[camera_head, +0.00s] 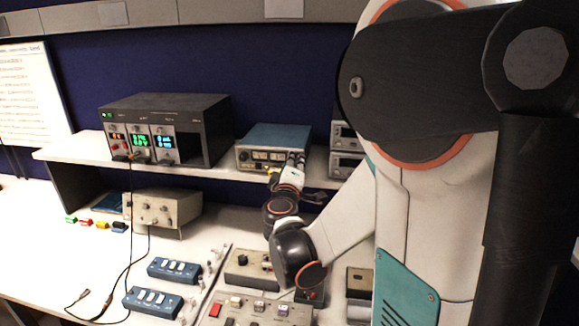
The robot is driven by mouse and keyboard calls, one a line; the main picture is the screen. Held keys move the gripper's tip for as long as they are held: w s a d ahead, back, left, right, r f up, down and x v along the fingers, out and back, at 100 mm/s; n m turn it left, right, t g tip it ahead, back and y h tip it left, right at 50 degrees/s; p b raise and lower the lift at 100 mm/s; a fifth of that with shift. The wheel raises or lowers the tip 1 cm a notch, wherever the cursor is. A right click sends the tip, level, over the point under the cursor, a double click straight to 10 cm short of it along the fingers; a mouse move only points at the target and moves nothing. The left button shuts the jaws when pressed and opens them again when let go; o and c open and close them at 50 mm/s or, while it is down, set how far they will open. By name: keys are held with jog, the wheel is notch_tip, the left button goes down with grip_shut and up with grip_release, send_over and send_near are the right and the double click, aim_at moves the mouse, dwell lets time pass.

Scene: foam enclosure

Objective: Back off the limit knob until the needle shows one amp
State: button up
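My arm comes in from the right and bends up toward the shelf. My gripper (296,160) is at the lower right front of a blue-topped instrument (272,137) on the shelf. The gripper is small and dark here; whether it is open, shut or touching a knob cannot be told. The instrument's front has several small light windows and controls, and my gripper and wrist cover its right part. No limit knob can be made out for certain, and no needle reading is legible.
A black supply unit (168,128) with lit displays stands left on the shelf (85,152). Grey stacked units (344,150) stand right of the blue instrument. Below are a beige box (162,209), blue switch boxes (174,270) and a control panel (255,311). Black cables hang at left.

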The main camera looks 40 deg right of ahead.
jog(key=shift+c, duration=0.3)
grip_shut()
jog(key=shift+n, duration=1)
jog(key=shift+o, duration=0.3)
grip_release()
jog(key=v, duration=1.2)
